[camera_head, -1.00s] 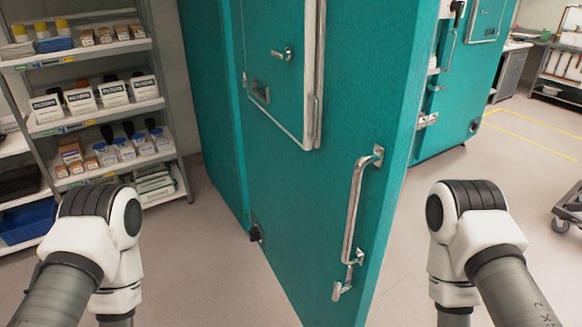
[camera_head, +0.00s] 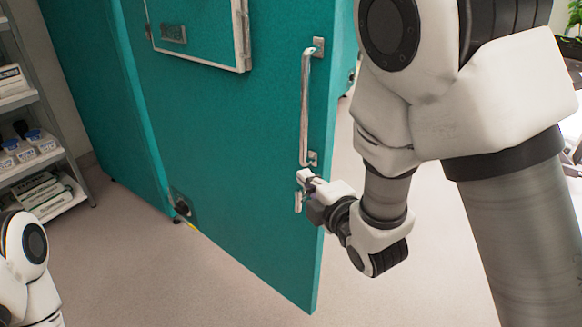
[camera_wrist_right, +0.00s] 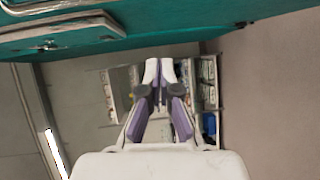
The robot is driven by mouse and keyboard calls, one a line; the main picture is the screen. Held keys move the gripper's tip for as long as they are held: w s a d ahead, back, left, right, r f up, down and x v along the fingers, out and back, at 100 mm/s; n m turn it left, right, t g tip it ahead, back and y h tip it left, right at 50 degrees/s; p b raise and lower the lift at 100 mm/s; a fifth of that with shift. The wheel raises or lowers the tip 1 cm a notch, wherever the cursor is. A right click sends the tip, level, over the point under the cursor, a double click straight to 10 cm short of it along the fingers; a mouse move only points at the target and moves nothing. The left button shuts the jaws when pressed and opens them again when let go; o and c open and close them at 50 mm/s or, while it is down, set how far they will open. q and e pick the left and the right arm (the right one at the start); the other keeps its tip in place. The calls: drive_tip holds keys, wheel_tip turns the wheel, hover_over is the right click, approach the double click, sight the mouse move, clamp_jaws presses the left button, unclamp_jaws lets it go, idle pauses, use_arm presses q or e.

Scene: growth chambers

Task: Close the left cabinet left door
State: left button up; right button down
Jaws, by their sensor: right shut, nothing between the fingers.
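The teal cabinet door (camera_head: 235,150) stands open across the middle of the head view. It bears a long silver handle (camera_head: 305,110) near its right edge and a small latch lever (camera_head: 298,200) below. My right gripper (camera_head: 304,178) is shut and empty, just under the handle's lower end and beside the latch. Whether it touches the door cannot be told. In the right wrist view the shut fingertips (camera_wrist_right: 160,68) point ahead, with the door (camera_wrist_right: 180,20) along the top. My left arm shows at the lower left of the head view; its gripper is outside the picture.
A shelf rack (camera_head: 40,150) with bottles and boxes stands at the left. A teal panel (camera_head: 85,90) adjoins the door on its left. The floor (camera_head: 150,255) before the door is clear. My right arm hides much of the right side.

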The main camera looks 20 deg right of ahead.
wheel_tip(320, 180, up, 4)
drive_tip(key=t, duration=0.2)
drive_tip(key=p, duration=0.2)
approach(301, 129)
drive_tip(key=w+a+r, duration=0.2)
drive_tip(key=w+a, duration=0.4)
drive_tip(key=d, duration=0.2)
drive_tip(key=w+d, duration=0.1)
drive_tip(key=d, duration=0.1)
drive_tip(key=shift+w+f+p, duration=0.2)
drive_tip(key=shift+p, duration=0.15)
use_arm(q)
drive_tip(key=shift+w+d+r, duration=0.1)
drive_tip(key=shift+d+r, duration=0.05)
drive_tip(key=shift+r, duration=0.4)
use_arm(e)
drive_tip(key=shift+a, duration=0.15)
drive_tip(key=shift+n, duration=0.3)
